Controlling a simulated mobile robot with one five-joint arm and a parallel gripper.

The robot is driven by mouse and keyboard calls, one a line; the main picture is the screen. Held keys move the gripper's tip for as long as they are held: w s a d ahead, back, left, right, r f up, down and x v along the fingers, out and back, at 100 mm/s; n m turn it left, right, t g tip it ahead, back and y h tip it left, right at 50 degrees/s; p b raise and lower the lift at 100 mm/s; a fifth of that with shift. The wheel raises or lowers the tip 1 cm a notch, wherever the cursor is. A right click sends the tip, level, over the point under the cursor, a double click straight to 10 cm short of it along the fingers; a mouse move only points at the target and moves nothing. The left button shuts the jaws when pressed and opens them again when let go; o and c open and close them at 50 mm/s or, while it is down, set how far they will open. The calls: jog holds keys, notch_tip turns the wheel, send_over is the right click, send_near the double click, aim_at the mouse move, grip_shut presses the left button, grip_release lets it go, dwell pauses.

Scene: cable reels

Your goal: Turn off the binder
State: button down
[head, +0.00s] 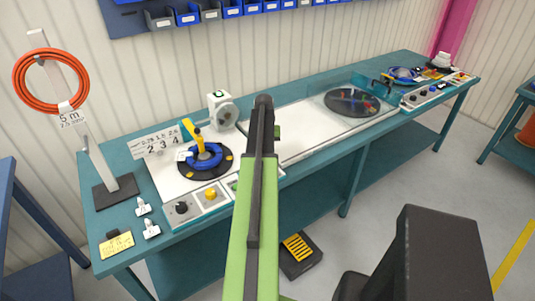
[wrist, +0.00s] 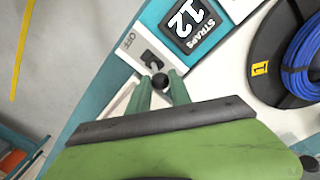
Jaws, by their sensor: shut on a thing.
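The knob's exact position is partly hidden by the fingers. Right of the panel, blue cable (wrist: 300,65) lies coiled on a black disc with a yellow tag. In the head view my arm covers the middle of the bench and the gripper's fingertips cannot be made out.
The long teal bench (head: 130,258) bears a machine with a blue coil (head: 205,157), a dark knob (head: 181,208) and a yellow button (head: 210,194). A black disc (head: 352,101) and another control panel (head: 437,91) stand farther right. An orange reel (head: 20,82) hangs at left.

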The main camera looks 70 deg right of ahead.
jog(key=shift+s, duration=0.1)
jog(key=shift+s+a+t+h, duration=0.4)
jog(key=shift+a+t, duration=0.05)
jog(key=shift+t, duration=0.15)
jog(key=shift+s+a+t+h+b, duration=0.5)
jog(key=shift+s+t+h+b, duration=0.25)
jog(key=shift+t, duration=0.25)
jog(key=t+h+b, duration=0.1)
jog(key=b, duration=0.1)
jog(key=s+a+f+t+h+b, duration=0.1)
jog(key=t+b, duration=0.1)
jog(key=shift+s+a, duration=0.15)
jog(key=shift+s, duration=0.15)
jog(key=t+b, duration=0.1)
jog(key=s+h+b, duration=0.1)
jog(key=b, duration=0.1)
jog(key=shift+a+t+h, duration=0.2)
jog(key=shift+t+h, duration=0.05)
jog(key=shift+t, duration=0.15)
jog(key=shift+b, duration=0.3)
jog(key=c, duration=1.2)
grip_release()
jog(key=shift+r, duration=0.1)
